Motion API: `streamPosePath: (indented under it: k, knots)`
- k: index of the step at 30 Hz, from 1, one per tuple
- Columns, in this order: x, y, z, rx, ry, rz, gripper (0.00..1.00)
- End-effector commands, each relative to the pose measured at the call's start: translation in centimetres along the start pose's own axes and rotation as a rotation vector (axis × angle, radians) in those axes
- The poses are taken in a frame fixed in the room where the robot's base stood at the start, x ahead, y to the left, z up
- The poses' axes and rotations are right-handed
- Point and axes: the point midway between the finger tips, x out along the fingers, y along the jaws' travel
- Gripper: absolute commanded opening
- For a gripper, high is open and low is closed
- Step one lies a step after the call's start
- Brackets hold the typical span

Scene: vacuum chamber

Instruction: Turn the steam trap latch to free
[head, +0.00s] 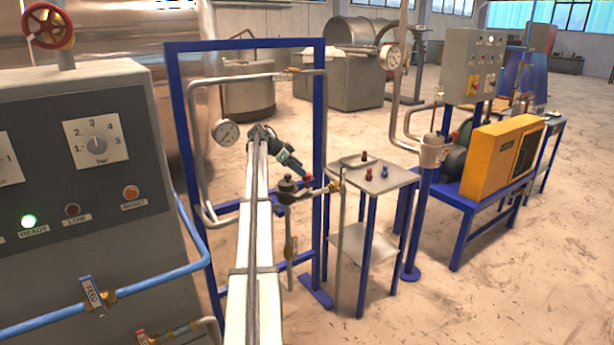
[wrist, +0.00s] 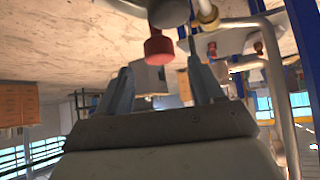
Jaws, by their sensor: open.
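The steam trap (head: 287,187) is a dark round body on the pipework of the blue frame. A small red knob (head: 308,178), which looks like its latch, sits at its upper right. My gripper (head: 299,170) is just above and beside the trap, pointing down to the right. In the wrist view the picture is upside down. There my gripper (wrist: 161,72) is open, with one finger on each side of the red knob (wrist: 158,47). The knob appears just beyond the fingertips; contact cannot be told. The dark trap body (wrist: 168,12) is at the top edge.
The blue frame (head: 322,120) and its grey pipes stand close around my arm. A pressure gauge (head: 226,132) is on the left pipe. A small table (head: 385,181) with red and blue knobs stands to the right. A control cabinet (head: 90,180) fills the left.

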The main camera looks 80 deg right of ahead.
Motion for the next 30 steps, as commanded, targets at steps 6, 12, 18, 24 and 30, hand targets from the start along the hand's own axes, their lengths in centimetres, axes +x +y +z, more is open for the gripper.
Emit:
streamPosePath:
  k: [6, 12, 18, 24, 30]
  knots:
    - [3.3, 0.0, 0.0, 0.000, -0.001, 0.001, 0.67]
    - [4.8, 0.0, 0.0, 0.000, -0.001, 0.000, 0.67]
    - [5.2, 0.0, 0.0, 0.000, -0.001, 0.000, 0.67]
    - [5.2, 0.0, 0.0, 0.000, 0.000, 0.000, 0.65]
    - [5.1, 0.0, 0.0, 0.000, 0.000, 0.000, 0.46]
